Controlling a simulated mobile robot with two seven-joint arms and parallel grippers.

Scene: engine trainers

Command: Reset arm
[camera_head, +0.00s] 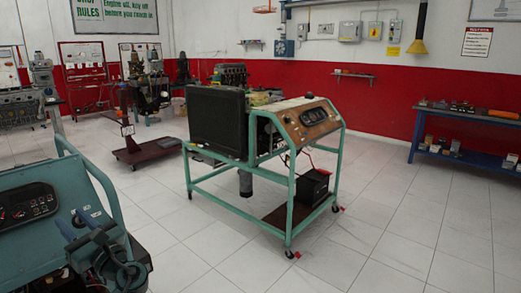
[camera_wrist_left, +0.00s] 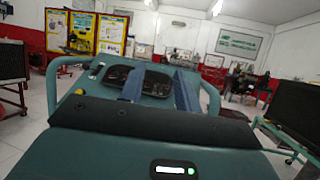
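My left gripper (camera_head: 88,222) shows at the lower left of the head view, in front of a teal engine trainer (camera_head: 28,240) with a dark gauge panel (camera_head: 27,204). In the left wrist view my left gripper (camera_wrist_left: 160,85) has its two blue-grey fingers apart, with nothing between them. The gauge panel (camera_wrist_left: 122,80) and teal frame of a trainer show beyond the fingers. I cannot tell whether the gripper touches the trainer. My right gripper is in neither view.
A second trainer (camera_head: 298,176) on a teal wheeled frame stands mid-floor, with a black radiator (camera_head: 217,121) and a battery (camera_head: 312,187). A blue workbench (camera_head: 468,157) stands along the right wall. White tiled floor (camera_head: 400,225) is clear between them.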

